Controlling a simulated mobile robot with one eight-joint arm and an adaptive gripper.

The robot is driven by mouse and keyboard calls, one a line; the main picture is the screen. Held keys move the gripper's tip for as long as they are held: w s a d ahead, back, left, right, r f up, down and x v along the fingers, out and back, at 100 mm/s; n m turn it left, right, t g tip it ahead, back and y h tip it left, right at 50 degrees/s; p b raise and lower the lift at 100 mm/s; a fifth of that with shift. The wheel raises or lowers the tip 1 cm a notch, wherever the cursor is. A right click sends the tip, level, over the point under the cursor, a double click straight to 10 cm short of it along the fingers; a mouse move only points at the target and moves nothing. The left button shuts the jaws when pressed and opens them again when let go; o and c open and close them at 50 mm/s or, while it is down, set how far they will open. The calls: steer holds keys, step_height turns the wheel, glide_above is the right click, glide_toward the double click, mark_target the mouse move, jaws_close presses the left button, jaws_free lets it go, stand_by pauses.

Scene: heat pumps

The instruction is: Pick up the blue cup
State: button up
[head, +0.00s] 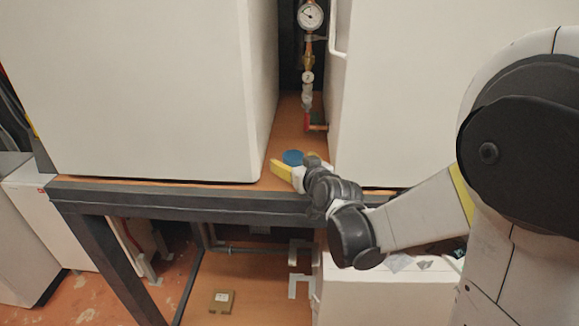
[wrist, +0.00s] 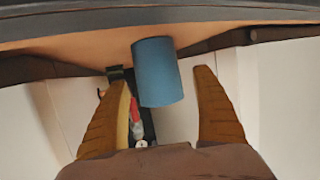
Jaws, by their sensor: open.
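The blue cup (head: 292,157) stands on the orange-brown shelf top near its front edge, in the gap between two white units. In the wrist view the blue cup (wrist: 157,72) appears between the two fingers, a little nearer the left one. My gripper (head: 294,168) has yellow fingers and is at the cup, reaching over the shelf's front edge. In the wrist view my gripper (wrist: 164,78) is open, with a finger on each side of the cup. I cannot tell whether either finger touches it. Part of the cup is hidden by my gripper in the head view.
Large white units stand left (head: 150,90) and right (head: 400,90), leaving a narrow gap. A pressure gauge (head: 311,16) on a pipe with a red valve stands behind the cup. The dark shelf frame edge (head: 180,198) runs below my arm. A small box (head: 221,301) lies below.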

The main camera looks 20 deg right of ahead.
steer(key=shift+w+f, duration=0.1)
steer(key=shift+w, duration=0.15)
steer(key=shift+s, duration=0.1)
steer(key=c, duration=1.2)
steer(key=shift+c, duration=0.2)
